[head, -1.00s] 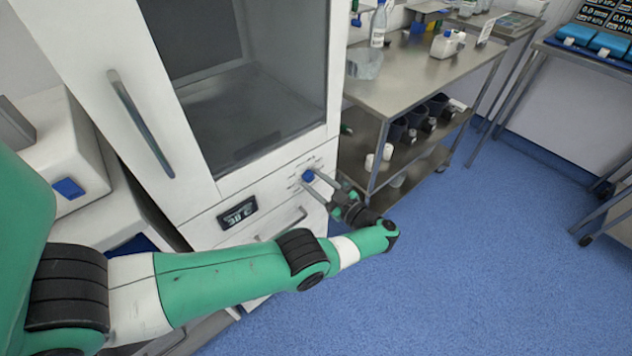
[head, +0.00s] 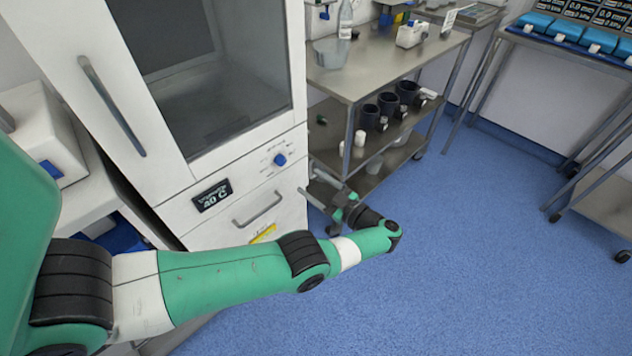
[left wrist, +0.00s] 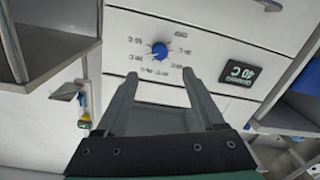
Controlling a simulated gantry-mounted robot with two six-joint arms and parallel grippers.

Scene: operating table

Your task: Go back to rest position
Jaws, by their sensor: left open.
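My left gripper (head: 311,179) is open and empty, in front of the white cabinet and right of its blue knob (head: 280,160) in the head view. In the left wrist view, the two fingers (left wrist: 160,78) stand apart and point toward the panel. The knob (left wrist: 159,51) appears just beyond their tips, with clear space around it. The display (head: 212,196) reads 40 C, and it also shows in the left wrist view (left wrist: 240,74). My right gripper is not in view.
The white cabinet (head: 75,110) has a glass door and a drawer handle (head: 257,208). A steel trolley (head: 365,85) with bottles and dark cups stands behind my gripper. Blue floor (head: 450,270) is open to the right.

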